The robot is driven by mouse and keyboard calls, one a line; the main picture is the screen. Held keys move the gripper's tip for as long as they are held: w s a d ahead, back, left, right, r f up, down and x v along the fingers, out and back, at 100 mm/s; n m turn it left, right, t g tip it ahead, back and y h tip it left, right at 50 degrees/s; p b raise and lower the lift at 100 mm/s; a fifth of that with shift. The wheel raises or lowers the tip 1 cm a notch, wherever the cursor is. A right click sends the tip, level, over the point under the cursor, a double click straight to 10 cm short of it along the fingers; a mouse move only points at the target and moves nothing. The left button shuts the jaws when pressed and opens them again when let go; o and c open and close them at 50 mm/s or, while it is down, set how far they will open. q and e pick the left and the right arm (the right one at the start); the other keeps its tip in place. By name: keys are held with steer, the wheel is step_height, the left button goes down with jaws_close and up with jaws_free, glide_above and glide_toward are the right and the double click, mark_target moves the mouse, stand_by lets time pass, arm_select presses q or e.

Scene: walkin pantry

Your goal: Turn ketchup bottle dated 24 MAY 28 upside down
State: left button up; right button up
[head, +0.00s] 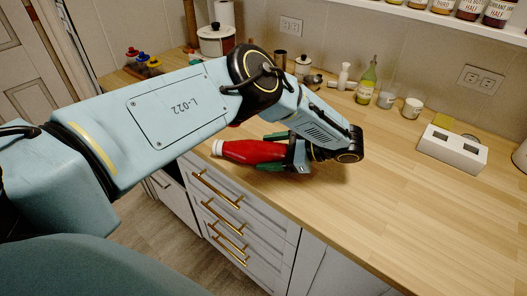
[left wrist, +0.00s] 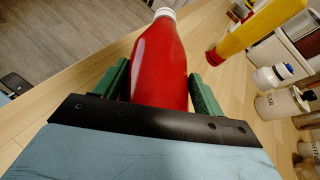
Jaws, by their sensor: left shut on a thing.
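A red ketchup bottle (head: 245,151) with a white cap lies tipped on its side in my left gripper (head: 272,152), over the front edge of the wooden counter. Its cap points left in the head view. In the left wrist view the bottle (left wrist: 160,60) sits between the two green fingers (left wrist: 160,88), cap pointing away from the wrist. The left gripper is shut on it. No date is readable on the side I see, and its base is hidden by the gripper. My right gripper is not in view.
The wooden counter (head: 420,190) is clear to the right of the gripper. Behind stand a white pot (head: 216,40), a green bottle (head: 367,82), small cups (head: 411,108) and a white box (head: 452,148). A yellow bottle (left wrist: 250,30) shows in the wrist view.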

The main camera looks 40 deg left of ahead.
arm_select(q)
step_height(320, 180, up, 22)
steer(key=p, duration=1.8)
steer(key=shift+p, duration=0.35)
